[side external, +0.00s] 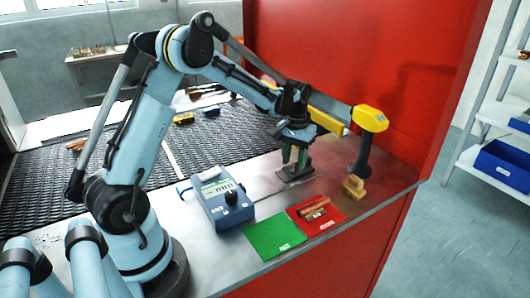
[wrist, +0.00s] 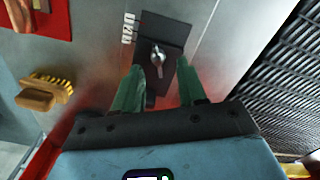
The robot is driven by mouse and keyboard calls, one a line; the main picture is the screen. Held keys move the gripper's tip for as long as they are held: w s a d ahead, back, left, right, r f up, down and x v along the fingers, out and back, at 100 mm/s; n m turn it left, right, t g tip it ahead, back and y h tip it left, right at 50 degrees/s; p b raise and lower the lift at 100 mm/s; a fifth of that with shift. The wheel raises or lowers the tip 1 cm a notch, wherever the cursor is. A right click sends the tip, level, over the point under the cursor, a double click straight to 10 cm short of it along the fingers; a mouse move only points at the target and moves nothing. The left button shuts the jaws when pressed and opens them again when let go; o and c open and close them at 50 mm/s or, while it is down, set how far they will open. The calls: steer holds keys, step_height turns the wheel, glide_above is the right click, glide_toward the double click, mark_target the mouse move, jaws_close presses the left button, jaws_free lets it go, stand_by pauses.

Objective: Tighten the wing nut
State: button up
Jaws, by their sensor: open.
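The wing nut (wrist: 157,58) is a small silvery piece on a dark plate (wrist: 178,30), seen in the wrist view. The plate lies on the metal counter and also shows in the side view (side external: 294,174). My gripper (wrist: 158,76) has two green fingers, spread apart with nothing between them touching. The wing nut appears between the fingertips, a little beyond them in the picture. In the side view my gripper (side external: 294,163) points down over the plate and hides the wing nut. Whether the fingertips touch the plate cannot be told.
A yellow scanner (side external: 370,119) stands right of the plate, with a wooden brush (side external: 354,187) near it. A blue meter box (side external: 222,203) stands left. Green (side external: 275,238) and red (side external: 333,219) mats lie in front. A black mesh belt (side external: 180,146) runs behind the counter.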

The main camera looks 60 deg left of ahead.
steer(key=shift+f, duration=0.15)
jaws_close()
